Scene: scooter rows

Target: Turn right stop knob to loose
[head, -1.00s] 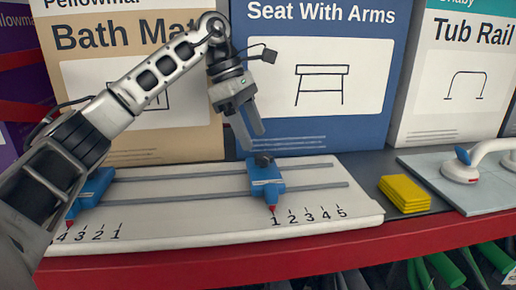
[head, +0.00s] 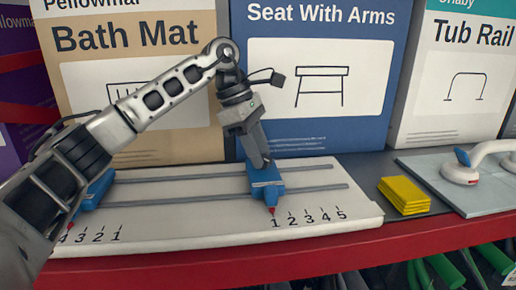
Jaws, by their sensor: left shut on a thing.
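A white board (head: 190,225) with two grey rails lies on the shelf. The right stop (head: 267,193) is a blue block on the rails, its red pointer at the mark 1 of the right scale. Its dark knob on top is hidden by the fingers of my left gripper (head: 262,163), which is shut on it from above. The left stop (head: 93,192) is another blue block at the board's left end, partly behind my arm. Its pointer is near the 4 of the left scale. My right gripper is not in view.
Yellow folded cloths (head: 404,196) lie right of the board. A pale panel with a white grab handle (head: 463,174) is farther right. Large boxes, including the blue one (head: 320,130), stand close behind. The red shelf edge (head: 300,246) runs along the front.

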